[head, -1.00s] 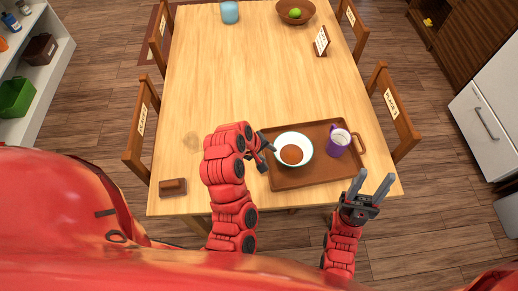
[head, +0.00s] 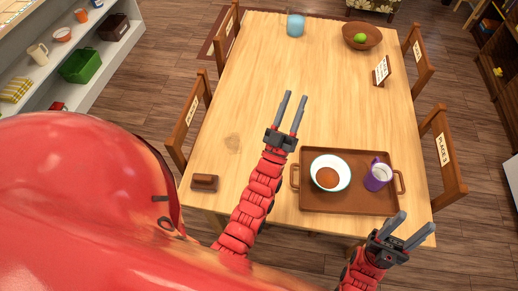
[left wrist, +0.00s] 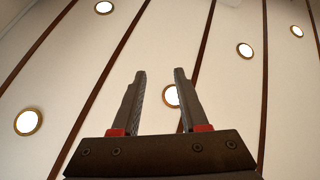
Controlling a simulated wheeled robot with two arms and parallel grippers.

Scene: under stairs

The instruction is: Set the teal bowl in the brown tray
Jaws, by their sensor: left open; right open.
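The teal bowl (head: 344,163), white inside with a teal rim and something brown in it, sits upright in the left half of the brown tray (head: 347,205). A purple mug (head: 377,177) with pale contents stands in the tray to the right of the bowl. My left gripper (head: 295,96) is open and empty, raised to the left of and beyond the tray, apart from the bowl. In the left wrist view its open fingers (left wrist: 160,75) have nothing between them. My right gripper (head: 416,222) is open and empty by the tray's near right corner.
A small brown block (head: 204,182) lies at the table's near left. A blue cup (head: 295,24), a wooden bowl (head: 357,40) with a green fruit and a sign (head: 381,70) stand farther back. The table's middle is clear. Chairs flank both sides.

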